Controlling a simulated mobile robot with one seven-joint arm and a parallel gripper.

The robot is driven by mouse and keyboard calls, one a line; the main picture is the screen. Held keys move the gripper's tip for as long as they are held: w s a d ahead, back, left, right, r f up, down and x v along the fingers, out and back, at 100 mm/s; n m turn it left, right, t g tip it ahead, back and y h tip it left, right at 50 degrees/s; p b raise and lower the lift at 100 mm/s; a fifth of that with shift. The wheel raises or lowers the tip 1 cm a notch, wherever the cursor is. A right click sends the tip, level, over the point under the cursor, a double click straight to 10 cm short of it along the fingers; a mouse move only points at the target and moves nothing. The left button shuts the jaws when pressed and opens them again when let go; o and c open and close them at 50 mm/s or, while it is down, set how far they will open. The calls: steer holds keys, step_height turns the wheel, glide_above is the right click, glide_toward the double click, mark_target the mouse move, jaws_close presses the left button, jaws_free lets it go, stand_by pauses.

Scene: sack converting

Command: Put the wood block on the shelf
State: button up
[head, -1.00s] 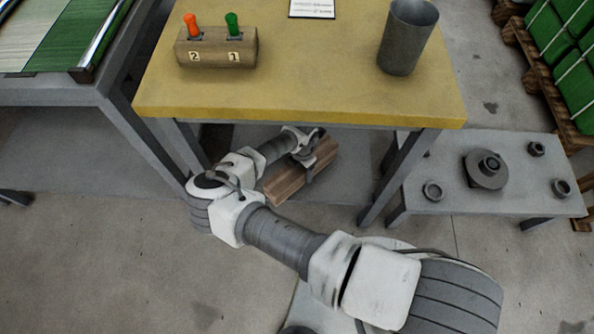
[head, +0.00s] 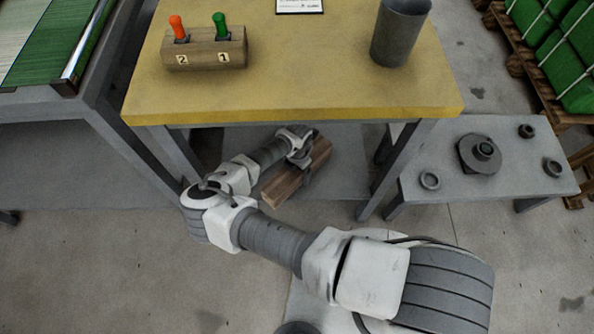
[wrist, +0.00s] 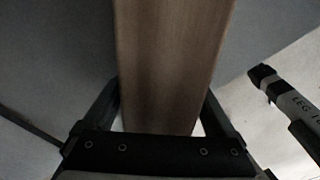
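The wood block (head: 284,186) is a long brown bar under the yellow-topped table, slanting from lower left to upper right. My gripper (head: 308,169) is around its middle. In the wrist view the block (wrist: 170,60) runs between both fingers, which meet its sides; my gripper (wrist: 162,100) looks shut on it. A grey lower shelf (head: 345,165) shows beneath the table, behind and right of the block. The block's near end reaches past the shelf's front edge. I cannot tell whether the block touches the shelf or hangs above it.
The table (head: 300,95) overhangs my forearm, with legs (head: 385,185) on either side. On it are a wooden holder (head: 205,52) with orange and green handles and a grey cup (head: 400,35). A low grey bench (head: 455,185) with metal parts stands right. The floor in front is open.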

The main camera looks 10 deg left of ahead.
mark_target(297, 171)
steer(key=shift+o, duration=0.3)
steer(key=shift+r, duration=0.1)
step_height(297, 171, up, 8)
steer(key=p, duration=0.4)
steer(key=shift+f, duration=0.2)
